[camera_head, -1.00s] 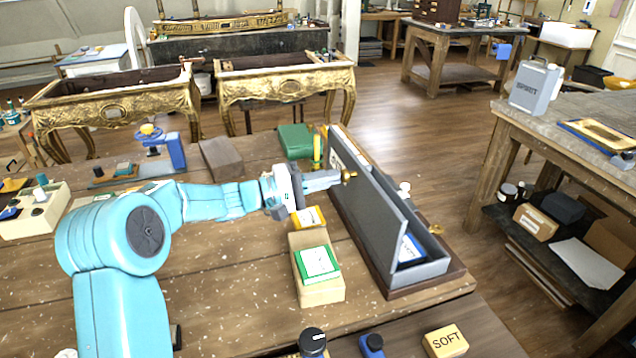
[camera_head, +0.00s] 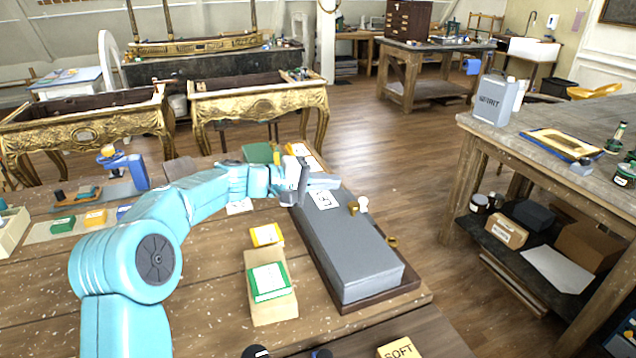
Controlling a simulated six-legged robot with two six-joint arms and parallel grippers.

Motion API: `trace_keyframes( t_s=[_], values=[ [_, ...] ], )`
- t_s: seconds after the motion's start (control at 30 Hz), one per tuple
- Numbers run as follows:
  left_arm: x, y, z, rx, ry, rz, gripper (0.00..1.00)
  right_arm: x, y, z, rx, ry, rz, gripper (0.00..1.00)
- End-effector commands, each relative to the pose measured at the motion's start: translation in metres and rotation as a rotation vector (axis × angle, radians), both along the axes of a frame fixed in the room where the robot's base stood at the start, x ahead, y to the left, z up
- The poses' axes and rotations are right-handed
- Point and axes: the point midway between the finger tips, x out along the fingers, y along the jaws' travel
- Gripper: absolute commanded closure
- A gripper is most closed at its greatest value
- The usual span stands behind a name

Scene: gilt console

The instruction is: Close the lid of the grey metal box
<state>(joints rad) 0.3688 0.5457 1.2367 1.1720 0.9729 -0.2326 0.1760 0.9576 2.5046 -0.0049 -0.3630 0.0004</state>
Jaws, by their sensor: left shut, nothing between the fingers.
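The grey metal box (camera_head: 367,286) stands on a dark brown base board at the right side of the wooden bench. Its grey lid (camera_head: 345,240) lies flat over the box, with a white label near its far end and a brass catch (camera_head: 353,208) at its right edge. No gap shows along the edges I can see. My left gripper (camera_head: 325,182) is shut and empty, over the far end of the lid. Whether its fingertips touch the lid I cannot tell. My right gripper is not in view.
An open carton (camera_head: 272,311) with a green-and-white packet stands left of the box, a yellow packet (camera_head: 266,235) behind it. A box marked SOFT (camera_head: 398,350) is at the front. A green box (camera_head: 258,153) stands behind. Floor lies beyond the bench's right edge.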

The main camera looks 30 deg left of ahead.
Motion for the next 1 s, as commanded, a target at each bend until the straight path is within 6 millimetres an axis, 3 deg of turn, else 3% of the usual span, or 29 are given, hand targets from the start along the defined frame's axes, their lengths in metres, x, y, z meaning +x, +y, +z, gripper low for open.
trace_keyframes(
  t_s=[0.1,0.5,1.0],
  values=[
    [0.011,-0.010,-0.001,0.074,0.074,-0.002,1.00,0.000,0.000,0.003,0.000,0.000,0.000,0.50],
    [0.036,-0.034,-0.031,0.066,0.070,-0.004,1.00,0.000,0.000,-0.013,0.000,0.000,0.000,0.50],
    [0.048,-0.045,-0.046,0.065,0.069,-0.001,1.00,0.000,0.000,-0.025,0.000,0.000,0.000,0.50]
  ],
)
